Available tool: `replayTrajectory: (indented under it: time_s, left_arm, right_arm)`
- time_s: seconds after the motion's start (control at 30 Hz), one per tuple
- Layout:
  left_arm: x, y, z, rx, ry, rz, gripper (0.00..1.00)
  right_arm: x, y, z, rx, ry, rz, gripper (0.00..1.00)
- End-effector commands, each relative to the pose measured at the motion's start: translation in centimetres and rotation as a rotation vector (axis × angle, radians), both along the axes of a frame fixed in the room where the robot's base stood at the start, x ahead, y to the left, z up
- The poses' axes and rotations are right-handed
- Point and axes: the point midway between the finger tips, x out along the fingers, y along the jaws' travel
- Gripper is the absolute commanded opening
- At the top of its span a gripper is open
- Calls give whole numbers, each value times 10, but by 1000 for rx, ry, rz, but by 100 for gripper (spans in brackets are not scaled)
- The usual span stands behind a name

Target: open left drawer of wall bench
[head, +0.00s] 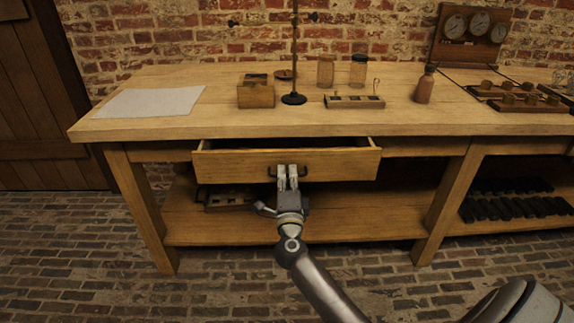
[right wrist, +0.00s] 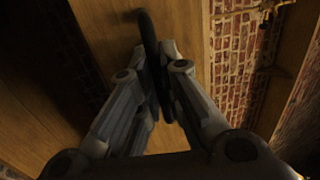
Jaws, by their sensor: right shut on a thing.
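The wall bench (head: 300,128) stands against the brick wall. Its left drawer (head: 340,165) is pulled part way out, and a dark gap shows above its front panel. My right gripper (head: 288,172) is at the middle of the drawer front, shut on the dark handle (head: 302,169). In the right wrist view the fingers (right wrist: 160,85) close on either side of the dark handle bar (right wrist: 152,55). The inside of the drawer is mostly hidden. My left gripper is not in view.
On the benchtop are a white sheet (head: 150,101), a wooden box (head: 256,94), a stand (head: 294,97), two glass jars (head: 326,71), a slotted block (head: 354,102) and a brown bottle (head: 424,86). A lower shelf (head: 330,226) runs beneath the drawer. The brick floor in front is clear.

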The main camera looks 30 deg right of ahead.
Motion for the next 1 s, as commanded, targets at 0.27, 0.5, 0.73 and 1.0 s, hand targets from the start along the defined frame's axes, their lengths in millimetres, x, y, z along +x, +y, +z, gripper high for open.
replayTrajectory:
  time_s: [0.27,0.5,0.73,1.0]
  left_arm:
    - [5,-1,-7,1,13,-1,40]
    - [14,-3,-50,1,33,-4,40]
    - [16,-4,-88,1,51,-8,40]
    - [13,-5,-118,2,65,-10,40]
  right_arm:
    - [-27,17,-1,2,6,1,0]
    - [-57,35,-1,3,6,2,0]
    - [-92,57,-1,4,7,2,0]
    - [-132,81,-2,4,6,1,0]
